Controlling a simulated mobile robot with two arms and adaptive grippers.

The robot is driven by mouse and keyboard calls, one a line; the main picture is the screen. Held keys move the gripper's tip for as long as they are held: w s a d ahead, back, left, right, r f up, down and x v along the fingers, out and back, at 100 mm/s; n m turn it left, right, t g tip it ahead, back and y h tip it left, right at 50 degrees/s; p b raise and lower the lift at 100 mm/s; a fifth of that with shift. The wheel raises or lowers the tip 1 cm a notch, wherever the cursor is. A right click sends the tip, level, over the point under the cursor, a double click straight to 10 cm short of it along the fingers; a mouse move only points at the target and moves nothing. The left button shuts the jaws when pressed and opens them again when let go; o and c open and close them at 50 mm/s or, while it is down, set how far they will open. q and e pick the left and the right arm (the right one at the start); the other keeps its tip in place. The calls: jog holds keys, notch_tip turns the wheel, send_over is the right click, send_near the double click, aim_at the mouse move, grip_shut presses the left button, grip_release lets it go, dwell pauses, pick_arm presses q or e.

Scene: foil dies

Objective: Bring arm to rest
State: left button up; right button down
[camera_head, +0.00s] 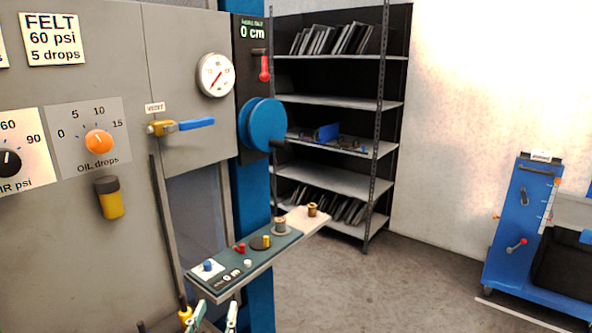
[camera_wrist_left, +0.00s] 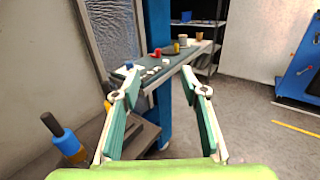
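My left gripper (camera_wrist_left: 160,92) is open and empty in the left wrist view, its two teal-padded fingers spread wide. In the head view only the tips of the left gripper (camera_head: 214,314) show at the bottom edge, below the near end of a narrow shelf. The narrow shelf (camera_head: 262,257) carries small blue, red, yellow and white pieces; it also shows ahead of the fingers in the left wrist view (camera_wrist_left: 178,66). The fingers touch nothing that I can see. My right gripper is in neither view.
A grey machine panel (camera_head: 120,80) with an orange knob (camera_head: 99,141), a blue-handled vent valve (camera_head: 196,123) and a gauge (camera_head: 215,75) stands at the left. A blue wheel (camera_head: 263,124) juts beside it. A rack (camera_head: 340,180) and blue cart (camera_head: 520,220) stand behind. Open floor (camera_head: 400,285) lies between.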

pick_arm(q)
jog(key=s+a+f+n+g+y, duration=0.2)
jog(key=s+a+f+n+g, duration=0.15)
jog(key=s+f+n, duration=0.45)
jog(key=s+a+f+n+g+y, duration=0.1)
jog(key=s+a+f+n+g, duration=0.3)
jog(key=n, duration=0.7)
jog(key=s+d+f+n+g+h, duration=0.15)
jog(key=s+f+n+g, duration=0.25)
jog(key=s+n, duration=0.5)
jog(key=s+d+f+n+g+h, duration=0.1)
jog(key=s+d+f+n+g, duration=0.4)
jog(key=s, duration=0.6)
notch_tip(320, 180, down, 27)
jog(key=s+a+n, duration=0.1)
jog(key=s+a, duration=0.1)
jog(key=a, duration=0.1)
jog(key=s+a+f, duration=0.2)
jog(key=s+f, duration=1.2)
jog(key=s, duration=0.2)
jog(key=shift+s+a+f, duration=0.15)
jog(key=shift+s+a, duration=0.1)
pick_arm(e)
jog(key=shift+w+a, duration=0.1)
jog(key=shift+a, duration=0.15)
pick_arm(q)
jog(key=shift+g, duration=0.25)
